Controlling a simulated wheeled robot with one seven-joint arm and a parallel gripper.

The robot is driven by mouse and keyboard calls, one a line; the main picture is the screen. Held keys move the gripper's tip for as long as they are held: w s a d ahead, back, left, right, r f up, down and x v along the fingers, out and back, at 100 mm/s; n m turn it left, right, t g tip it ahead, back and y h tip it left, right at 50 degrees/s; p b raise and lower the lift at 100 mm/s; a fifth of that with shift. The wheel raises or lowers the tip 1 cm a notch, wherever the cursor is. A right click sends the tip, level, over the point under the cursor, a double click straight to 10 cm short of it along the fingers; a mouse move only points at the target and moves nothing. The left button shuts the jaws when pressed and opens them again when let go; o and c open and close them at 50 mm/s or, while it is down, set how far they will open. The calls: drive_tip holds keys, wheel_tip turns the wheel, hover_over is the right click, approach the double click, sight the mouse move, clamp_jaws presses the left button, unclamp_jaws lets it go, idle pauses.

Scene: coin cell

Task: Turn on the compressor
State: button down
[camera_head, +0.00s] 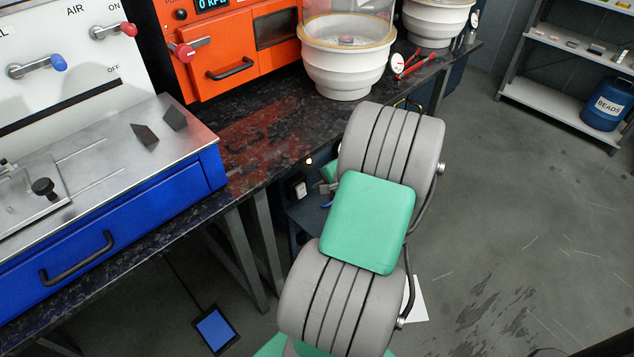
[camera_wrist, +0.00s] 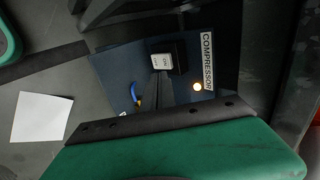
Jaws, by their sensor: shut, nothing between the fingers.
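The compressor (camera_wrist: 222,97) is a dark blue box under the bench, with a "COMPRESSOR" label in the wrist view. Its white switch (camera_wrist: 165,58) sits in a black housing; the small lettering on it is too blurred to read surely. A small lamp (camera_wrist: 197,87) beside it glows pale yellow. In the head view the switch (camera_head: 299,188) and lamp (camera_head: 309,161) show just left of my arm. My gripper (camera_wrist: 161,82) is shut and empty, its tips at the switch's lower edge. I cannot tell whether they touch. In the head view my gripper (camera_head: 321,187) is partly hidden by my arm.
The dark bench top (camera_head: 265,140) overhangs the compressor, with metal legs (camera_head: 240,240) at left. A blue and yellow part (camera_wrist: 135,95) is near the switch. A white sheet (camera_wrist: 42,117) lies on the floor. The floor at right (camera_head: 500,220) is mostly clear.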

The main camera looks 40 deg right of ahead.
drive_tip(key=w+r+p+v, duration=0.1)
drive_tip(key=v, duration=0.6)
drive_tip(key=shift+r, duration=0.3)
drive_tip(key=shift+s, duration=0.1)
